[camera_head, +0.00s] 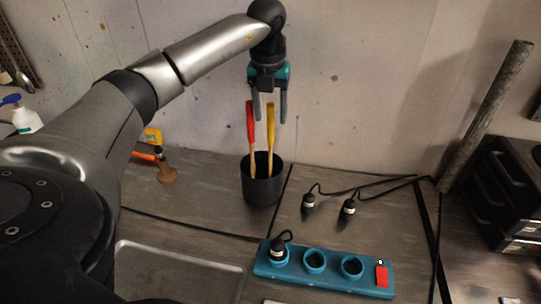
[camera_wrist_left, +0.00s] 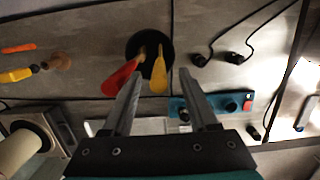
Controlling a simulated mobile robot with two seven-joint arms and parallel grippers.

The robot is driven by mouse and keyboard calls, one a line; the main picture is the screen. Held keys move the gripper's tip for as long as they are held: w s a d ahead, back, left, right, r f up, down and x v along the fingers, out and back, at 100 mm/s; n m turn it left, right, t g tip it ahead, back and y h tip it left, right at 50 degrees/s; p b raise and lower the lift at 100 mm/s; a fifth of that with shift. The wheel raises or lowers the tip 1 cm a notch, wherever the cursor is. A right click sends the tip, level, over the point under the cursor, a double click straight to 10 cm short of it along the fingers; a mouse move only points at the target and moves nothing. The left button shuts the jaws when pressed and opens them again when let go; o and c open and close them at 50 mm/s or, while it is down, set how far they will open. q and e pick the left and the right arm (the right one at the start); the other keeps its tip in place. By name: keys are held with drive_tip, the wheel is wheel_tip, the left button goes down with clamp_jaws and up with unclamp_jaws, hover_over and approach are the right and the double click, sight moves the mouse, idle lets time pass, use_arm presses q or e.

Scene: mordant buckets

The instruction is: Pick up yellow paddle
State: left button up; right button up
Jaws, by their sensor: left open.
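The yellow paddle (camera_head: 271,128) stands upright in a dark cup (camera_head: 262,188) on the table, its yellow end up. It also shows in the left wrist view (camera_wrist_left: 159,78). A red paddle (camera_head: 250,124) stands in the same cup, just left of the yellow one. My left gripper (camera_head: 270,118) points down above the cup, open and empty, with its fingertips near the height of the paddle tops. In the left wrist view the yellow paddle lies between the finger lines, and the red paddle (camera_wrist_left: 118,78) lies beside the left finger. The right gripper is not in view.
A teal socket block (camera_head: 335,277) with a red switch (camera_head: 382,275) lies in front right. Two black plugs (camera_head: 308,201) with cables lie right of the cup. The wall rises close behind.

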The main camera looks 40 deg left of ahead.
sight(271, 127)
use_arm(q)
drive_tip(key=f, duration=0.3)
drive_tip(key=w+f, duration=0.1)
drive_tip(key=f, duration=0.1)
drive_tip(key=shift+a, duration=0.3)
clamp_jaws()
